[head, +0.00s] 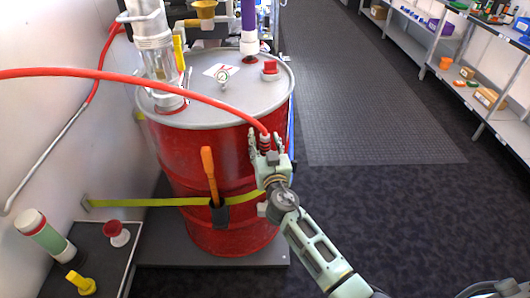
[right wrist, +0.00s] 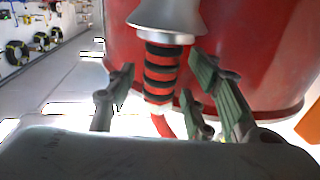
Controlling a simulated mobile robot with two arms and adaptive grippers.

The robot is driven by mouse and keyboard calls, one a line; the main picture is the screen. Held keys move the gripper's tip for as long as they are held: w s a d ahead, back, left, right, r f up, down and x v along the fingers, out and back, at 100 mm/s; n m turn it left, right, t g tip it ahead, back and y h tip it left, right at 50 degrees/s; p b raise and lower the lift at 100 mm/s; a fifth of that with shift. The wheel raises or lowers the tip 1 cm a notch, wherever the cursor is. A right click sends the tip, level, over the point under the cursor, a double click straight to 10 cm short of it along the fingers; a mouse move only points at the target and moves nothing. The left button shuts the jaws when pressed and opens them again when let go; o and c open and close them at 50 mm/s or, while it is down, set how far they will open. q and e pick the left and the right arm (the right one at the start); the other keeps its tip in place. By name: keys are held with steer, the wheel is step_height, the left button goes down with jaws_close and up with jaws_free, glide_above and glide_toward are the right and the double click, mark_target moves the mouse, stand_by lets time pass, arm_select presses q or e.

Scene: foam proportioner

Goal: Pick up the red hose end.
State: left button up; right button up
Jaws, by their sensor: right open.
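The red hose (head: 130,76) arcs in from the left edge and comes down at the front right of the drum. Its end (head: 264,143) has dark and red bands. My right gripper (head: 266,142) is open, with fingers to either side of the hose end. In the right wrist view the banded hose end (right wrist: 161,72) has a silver flared piece and lies between the spread fingers (right wrist: 160,85). Gaps show on both sides, and I see no finger closed on it.
The red drum (head: 185,150) stands close behind the gripper, with a yellow strap (head: 150,202) and an orange-handled ratchet (head: 208,172). A dark tray (head: 60,275) with small parts is at lower left. Shelves (head: 455,65) line the right. The floor between is clear.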

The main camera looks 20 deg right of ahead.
jaws_close()
stand_by(0.3)
steer(key=shift+r, duration=0.2)
